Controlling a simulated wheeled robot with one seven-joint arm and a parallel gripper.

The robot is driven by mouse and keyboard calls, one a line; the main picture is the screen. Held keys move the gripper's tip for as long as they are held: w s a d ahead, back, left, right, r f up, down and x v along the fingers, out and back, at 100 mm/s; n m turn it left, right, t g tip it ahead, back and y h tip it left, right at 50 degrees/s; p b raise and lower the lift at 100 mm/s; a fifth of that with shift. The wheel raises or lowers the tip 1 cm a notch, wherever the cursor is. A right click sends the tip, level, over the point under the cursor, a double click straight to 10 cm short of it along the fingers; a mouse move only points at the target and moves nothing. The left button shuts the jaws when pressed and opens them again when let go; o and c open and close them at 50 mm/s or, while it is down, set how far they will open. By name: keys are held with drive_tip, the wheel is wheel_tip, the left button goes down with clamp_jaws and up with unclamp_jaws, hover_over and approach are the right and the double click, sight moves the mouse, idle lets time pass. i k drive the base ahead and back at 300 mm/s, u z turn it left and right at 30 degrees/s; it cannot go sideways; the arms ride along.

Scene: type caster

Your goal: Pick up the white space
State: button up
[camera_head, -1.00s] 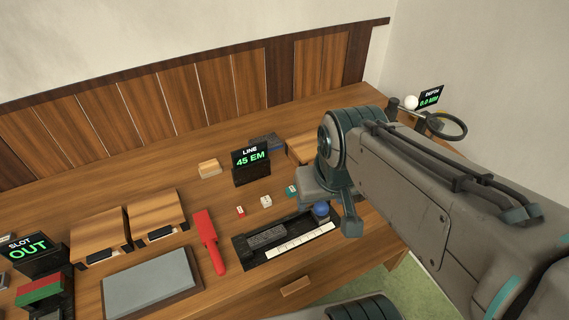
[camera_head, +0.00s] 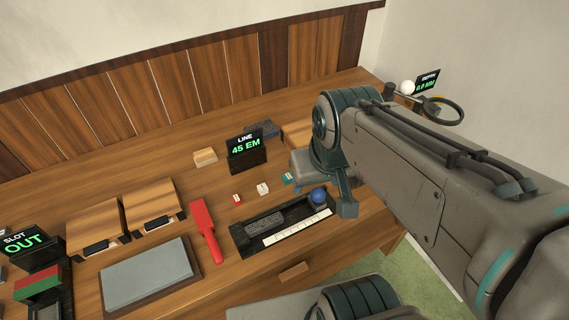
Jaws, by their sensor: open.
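The white space (camera_head: 263,188) is a small white block on the wooden desk. It stands between a small red block (camera_head: 237,198) and a small teal block (camera_head: 288,179), apart from both. My gripper (camera_head: 345,203) is at the end of my arm, to the right of the white space and above the desk. It is open, and I see nothing held in it. Its far side is partly hidden by my wrist.
A black composing tray (camera_head: 243,237) with a white scale and a blue knob (camera_head: 319,195) lies in front of the blocks. A "LINE 45 EM" display (camera_head: 246,148) stands behind them. A red-handled tool (camera_head: 206,230) and a grey slab (camera_head: 150,272) lie left.

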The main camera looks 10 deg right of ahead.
sight(262, 190)
drive_tip(key=k, duration=0.5)
drive_tip(key=z, duration=1.75)
drive_tip(key=k, duration=0.9)
drive_tip(key=u, duration=1.1)
drive_tip(key=i, duration=1.05)
